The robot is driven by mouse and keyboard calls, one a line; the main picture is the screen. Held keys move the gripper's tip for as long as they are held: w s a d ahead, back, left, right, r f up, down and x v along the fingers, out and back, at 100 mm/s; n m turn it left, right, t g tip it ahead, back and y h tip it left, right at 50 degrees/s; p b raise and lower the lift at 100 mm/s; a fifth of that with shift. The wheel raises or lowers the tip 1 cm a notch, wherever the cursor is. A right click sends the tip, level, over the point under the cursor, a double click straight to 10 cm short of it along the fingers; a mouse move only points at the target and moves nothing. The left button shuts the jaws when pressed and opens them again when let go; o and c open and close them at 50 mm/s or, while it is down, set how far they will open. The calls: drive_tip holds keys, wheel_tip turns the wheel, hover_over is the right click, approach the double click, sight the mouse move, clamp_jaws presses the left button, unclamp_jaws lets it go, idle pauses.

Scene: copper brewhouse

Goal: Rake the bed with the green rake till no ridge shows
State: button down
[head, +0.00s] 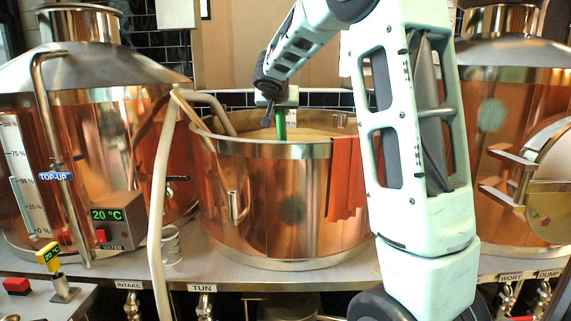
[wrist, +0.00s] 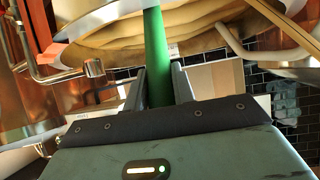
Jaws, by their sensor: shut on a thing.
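My gripper (head: 278,101) is above the open copper tun (head: 270,195) in the head view. It is shut on the green rake (head: 281,124), whose handle runs down toward the bed. In the wrist view the green rake handle (wrist: 157,55) stands between the two fingers of my gripper (wrist: 158,85). The tan bed (head: 310,133) shows as a thin strip inside the tun's rim. In the wrist view the bed (wrist: 205,25) has curved ridges across it. The rake's head is hidden in both views.
A red cloth (head: 346,178) hangs over the tun's front right rim. A pale hose (head: 160,180) and a wooden pole (head: 190,110) lean at its left rim. Copper vessels stand left (head: 85,130) and right (head: 500,110). A boxed 20 °C display (head: 106,214) sits at left.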

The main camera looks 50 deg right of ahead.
drive_tip(key=shift+r, duration=0.3)
drive_tip(key=shift+r, duration=1)
drive_tip(key=shift+r+p, duration=0.1)
drive_tip(key=shift+p, duration=0.2)
drive_tip(key=shift+w+d+r, duration=0.1)
drive_tip(key=shift+r, duration=0.1)
drive_tip(key=w+d+r+p, duration=0.2)
drive_tip(key=d+r+p, duration=0.1)
drive_tip(key=r+p, duration=0.3)
drive_tip(key=shift+w+d+r, duration=0.2)
drive_tip(key=shift+w+d, duration=0.1)
drive_tip(key=shift+s, duration=0.1)
